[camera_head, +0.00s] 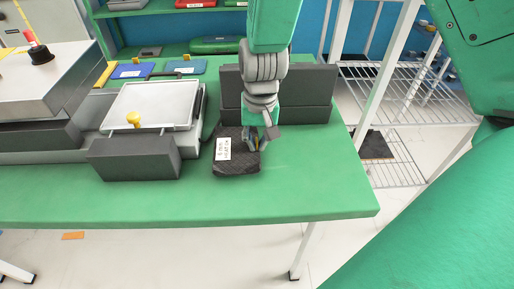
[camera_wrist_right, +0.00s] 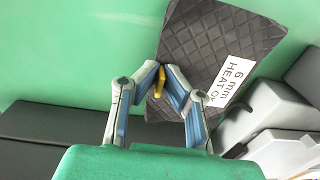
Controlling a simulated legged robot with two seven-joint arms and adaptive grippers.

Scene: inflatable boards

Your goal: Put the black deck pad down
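The black deck pad (camera_head: 235,165) is a dark quilted sheet with a white label, at the front middle of the green table (camera_head: 310,185). In the right wrist view the pad (camera_wrist_right: 205,45) spreads beyond the fingertips, with its label to the right. My right gripper (camera_head: 257,143) is at the pad's right edge in the head view. In the wrist view its fingers (camera_wrist_right: 160,72) close together on a small yellow tab (camera_wrist_right: 160,82) at the pad's edge. I cannot tell whether the pad's underside fully touches the table. My left gripper is out of view.
Dark grey blocks (camera_head: 310,95) stand behind my right gripper. A grey machine with a white plate (camera_head: 152,104) and a dark front block (camera_head: 135,158) stands to the left. Blue pads (camera_head: 133,70) lie behind it. The table is bare to the right and front.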

